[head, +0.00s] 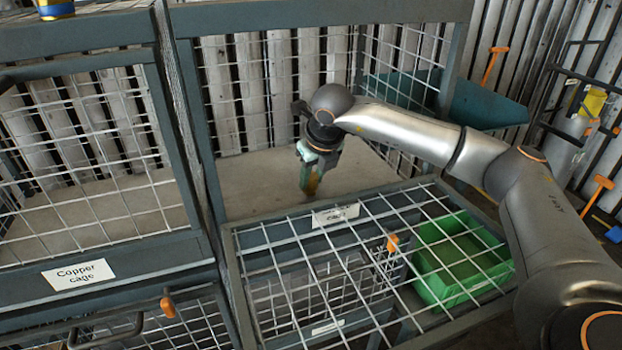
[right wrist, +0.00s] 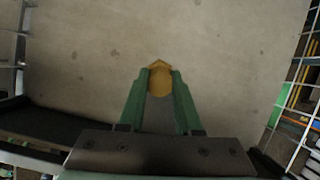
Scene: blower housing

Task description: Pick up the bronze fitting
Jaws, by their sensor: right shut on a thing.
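The bronze fitting (right wrist: 160,80) is a small golden-brown piece between the two green fingers of my right gripper (right wrist: 160,88) in the right wrist view. The fingers are shut on it. In the head view my right gripper (head: 311,184) points down inside the open-fronted mesh cage, over its grey floor. A brownish patch of the fitting (head: 312,181) shows between the fingers there. I cannot tell whether the fitting touches the floor. My left gripper is not in view.
The cage's mesh door (head: 290,228) is folded down in front of the opening, with a green bin (head: 433,287) below the mesh. To the left stands a closed cage with a "Copper cage" label (head: 78,275). The cage floor (head: 250,180) around my gripper is clear.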

